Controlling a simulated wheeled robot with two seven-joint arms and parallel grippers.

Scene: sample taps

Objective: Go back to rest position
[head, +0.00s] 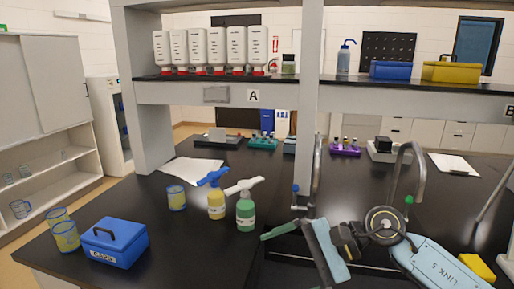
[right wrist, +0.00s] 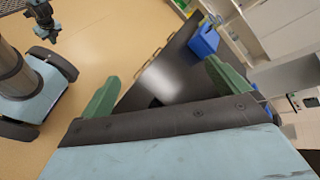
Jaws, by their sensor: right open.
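My right arm comes in from the lower right of the head view. Its gripper (right wrist: 163,70) is open in the right wrist view, with the two green fingers far apart and nothing between them. In the head view one green finger shows past the light-blue palm, over the front of the black bench (head: 165,235), to the right of the green spray bottle (head: 246,212) and apart from it. My left arm is not in the head view. A dark end piece at the top left of the right wrist view may be my left gripper; its jaws cannot be made out.
A yellow bottle (head: 216,204), a blue box (head: 115,242) and several beakers (head: 66,236) stand on the left of the bench. A curved tap (head: 417,172) and a shelf post (head: 308,110) rise near my right arm. A yellow block (head: 477,267) lies at right.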

